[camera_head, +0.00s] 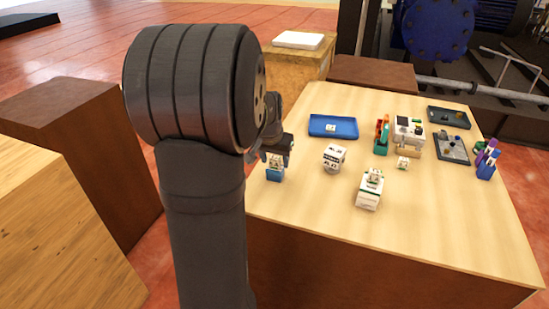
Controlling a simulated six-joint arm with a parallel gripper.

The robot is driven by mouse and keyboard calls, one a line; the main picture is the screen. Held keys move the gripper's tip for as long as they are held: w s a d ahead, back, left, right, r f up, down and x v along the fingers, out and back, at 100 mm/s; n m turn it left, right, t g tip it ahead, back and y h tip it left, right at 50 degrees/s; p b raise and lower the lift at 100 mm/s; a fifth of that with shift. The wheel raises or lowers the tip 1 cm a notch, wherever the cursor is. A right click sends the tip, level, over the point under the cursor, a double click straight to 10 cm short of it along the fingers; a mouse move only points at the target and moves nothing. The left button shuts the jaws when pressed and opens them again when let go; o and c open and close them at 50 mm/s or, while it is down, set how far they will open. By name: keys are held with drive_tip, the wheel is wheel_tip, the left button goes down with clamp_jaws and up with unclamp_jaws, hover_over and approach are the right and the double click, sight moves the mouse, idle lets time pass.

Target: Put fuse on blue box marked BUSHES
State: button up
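A small blue box (274,174) with a pale, green-marked upper part stands at the near left edge of the table. Its lettering is too small to read, so I cannot confirm that it says BUSHES. My gripper (276,156) points down directly over this box, very close to its top. Whether they touch is unclear. The fingers are small and dark, and their gap does not show clearly. I cannot make out a fuse; a small white and green piece (403,163) lies on the table to the right, but its kind is unclear.
A white box with black lettering (334,158) and a white box with green (370,189) stand mid-table. A blue tray (333,126), a white device (408,135), dark trays (448,118) and a blue holder (487,165) stand farther back or right. The table front is clear.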

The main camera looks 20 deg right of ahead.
sight(276, 156)
drive_tip(key=v, duration=1.2)
drive_tip(key=shift+r, duration=0.15)
drive_tip(key=x, duration=1.2)
drive_tip(key=shift+f, duration=0.35)
wheel_tip(276, 156, up, 3)
drive_tip(key=shift+r, duration=0.55)
drive_tip(key=shift+f, duration=0.1)
